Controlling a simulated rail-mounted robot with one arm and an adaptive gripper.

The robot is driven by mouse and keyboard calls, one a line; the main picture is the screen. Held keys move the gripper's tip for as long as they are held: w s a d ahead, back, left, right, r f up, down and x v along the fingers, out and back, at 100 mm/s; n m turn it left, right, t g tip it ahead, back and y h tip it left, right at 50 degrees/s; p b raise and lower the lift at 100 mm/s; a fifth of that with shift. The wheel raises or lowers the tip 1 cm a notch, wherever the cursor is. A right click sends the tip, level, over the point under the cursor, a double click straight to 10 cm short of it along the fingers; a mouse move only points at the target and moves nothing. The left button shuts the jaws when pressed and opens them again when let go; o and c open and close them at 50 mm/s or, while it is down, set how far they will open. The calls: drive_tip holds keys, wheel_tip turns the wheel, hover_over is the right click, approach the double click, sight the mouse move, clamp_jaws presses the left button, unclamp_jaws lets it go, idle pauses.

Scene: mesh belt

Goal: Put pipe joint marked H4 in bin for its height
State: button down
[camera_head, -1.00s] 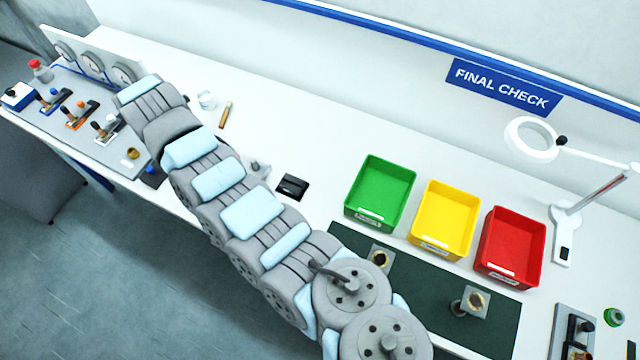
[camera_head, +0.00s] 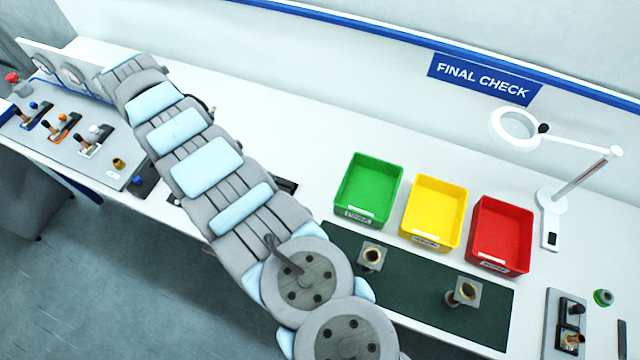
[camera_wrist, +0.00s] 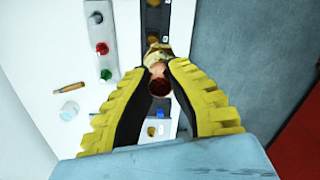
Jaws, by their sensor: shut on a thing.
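In the wrist view, my gripper (camera_wrist: 158,72) has its two yellow-ribbed fingers closed around a small brass and copper-coloured pipe joint (camera_wrist: 158,86). No marking on it is readable. In the head view, my arm reaches to the upper left and hides the gripper and the held piece. A green bin (camera_head: 369,190), a yellow bin (camera_head: 433,212) and a red bin (camera_head: 500,235) stand in a row at the right, with labels too small to read. All three look empty.
A panel with levers (camera_head: 75,140) is at the left.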

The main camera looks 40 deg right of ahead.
drive_tip(key=d, duration=0.2)
drive_tip(key=n, duration=0.1)
drive_tip(key=shift+w+d+f, duration=0.2)
drive_tip(key=shift+w+d, duration=0.05)
drive_tip(key=shift+d, duration=0.15)
drive_tip(key=shift+d, duration=0.15)
